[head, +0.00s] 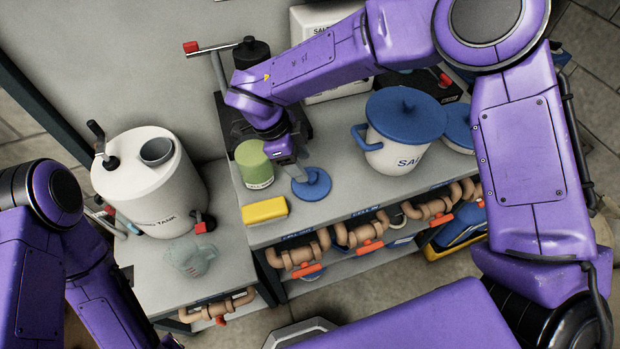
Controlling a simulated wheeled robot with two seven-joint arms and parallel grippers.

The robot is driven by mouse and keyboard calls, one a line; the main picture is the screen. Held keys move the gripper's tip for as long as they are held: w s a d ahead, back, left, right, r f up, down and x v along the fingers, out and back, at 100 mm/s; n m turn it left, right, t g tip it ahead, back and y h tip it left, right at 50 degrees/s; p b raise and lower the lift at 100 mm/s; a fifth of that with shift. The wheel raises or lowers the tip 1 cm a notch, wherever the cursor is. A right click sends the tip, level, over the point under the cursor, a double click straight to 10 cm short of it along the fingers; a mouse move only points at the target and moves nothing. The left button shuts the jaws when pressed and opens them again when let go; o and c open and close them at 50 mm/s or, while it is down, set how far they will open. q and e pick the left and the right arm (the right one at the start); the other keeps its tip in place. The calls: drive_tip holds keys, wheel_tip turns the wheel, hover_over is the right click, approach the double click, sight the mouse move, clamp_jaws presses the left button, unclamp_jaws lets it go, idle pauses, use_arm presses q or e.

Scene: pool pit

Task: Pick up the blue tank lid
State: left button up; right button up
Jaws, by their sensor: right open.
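A small round blue tank lid (313,187) with a raised handle lies on the grey bench top, in front of the green-topped jar. My right gripper (290,165) points down at the lid's upper left edge, its fingers open. The fingers overlap the handle area in the picture; I cannot tell whether they touch it. The white dosing tank (152,190) stands on the lower bench at left, with a grey open port (157,151) on top. My left arm shows at the left edge, but its gripper is out of view.
A green-topped jar (252,160) stands close left of my right gripper. A yellow sponge (265,210) lies at the bench's front edge. A white salt bucket (385,154) with a blue lid stands right. Pipes run below.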

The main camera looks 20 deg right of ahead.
sight(310, 175)
drive_tip(key=p+x, duration=0.1)
drive_tip(key=x, duration=0.3)
drive_tip(key=shift+d+f+p, duration=0.15)
drive_tip(key=shift+f+p, duration=0.15)
drive_tip(key=shift+f, duration=0.35)
clamp_jaws()
drive_tip(key=shift+r, duration=0.1)
